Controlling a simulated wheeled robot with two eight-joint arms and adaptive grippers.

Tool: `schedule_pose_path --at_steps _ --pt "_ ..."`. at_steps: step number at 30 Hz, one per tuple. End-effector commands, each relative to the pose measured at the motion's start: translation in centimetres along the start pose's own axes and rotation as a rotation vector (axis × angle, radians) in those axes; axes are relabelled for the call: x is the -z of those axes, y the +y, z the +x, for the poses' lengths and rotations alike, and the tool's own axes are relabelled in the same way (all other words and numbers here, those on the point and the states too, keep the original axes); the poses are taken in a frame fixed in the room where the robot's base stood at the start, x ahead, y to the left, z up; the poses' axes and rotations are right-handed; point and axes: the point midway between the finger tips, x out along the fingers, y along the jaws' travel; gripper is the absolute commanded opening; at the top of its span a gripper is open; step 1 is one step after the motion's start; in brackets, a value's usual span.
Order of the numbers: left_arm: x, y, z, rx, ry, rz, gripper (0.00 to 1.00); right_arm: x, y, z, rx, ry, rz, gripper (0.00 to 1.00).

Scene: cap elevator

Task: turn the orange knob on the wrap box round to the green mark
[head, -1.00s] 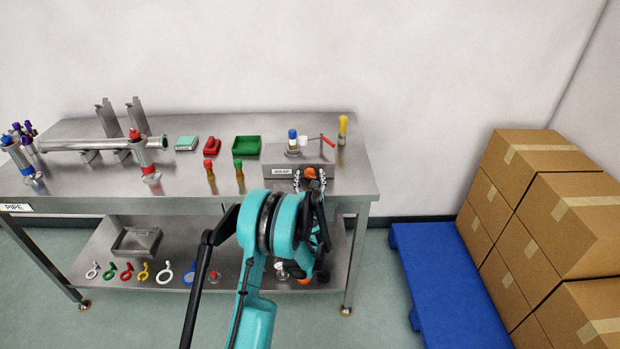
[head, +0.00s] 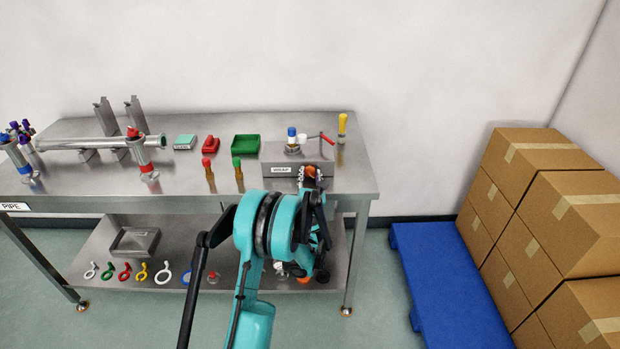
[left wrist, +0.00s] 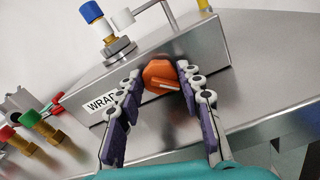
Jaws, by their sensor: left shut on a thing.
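The wrap box (head: 270,155) is a grey metal block with a WRAP label, near the right end of the bench. Its orange knob (head: 310,171) is on the front face. In the left wrist view the knob (left wrist: 158,75) has a pale pointer line slanting across its face. My left gripper (head: 309,175) is at the box front, shut on the knob. The left wrist view shows one finger of the gripper (left wrist: 160,72) on each side of the knob. I cannot make out the green mark. My right gripper is not in view.
A yellow-topped post (head: 342,127) stands behind. Red-capped (head: 207,168) and green-capped (head: 238,168) brass pieces stand left of the box. A green tray (head: 246,146) lies farther back.

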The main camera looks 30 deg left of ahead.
Motion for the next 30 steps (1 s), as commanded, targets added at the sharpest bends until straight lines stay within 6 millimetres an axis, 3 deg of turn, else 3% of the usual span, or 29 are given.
schedule_pose_path --at_steps 18,30 --pt "0.1 -0.1 0.1 -0.003 0.001 0.551 0.08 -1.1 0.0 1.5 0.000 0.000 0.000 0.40" --pt "0.0 -0.1 0.1 -0.003 0.001 0.735 0.08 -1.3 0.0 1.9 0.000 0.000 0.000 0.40"
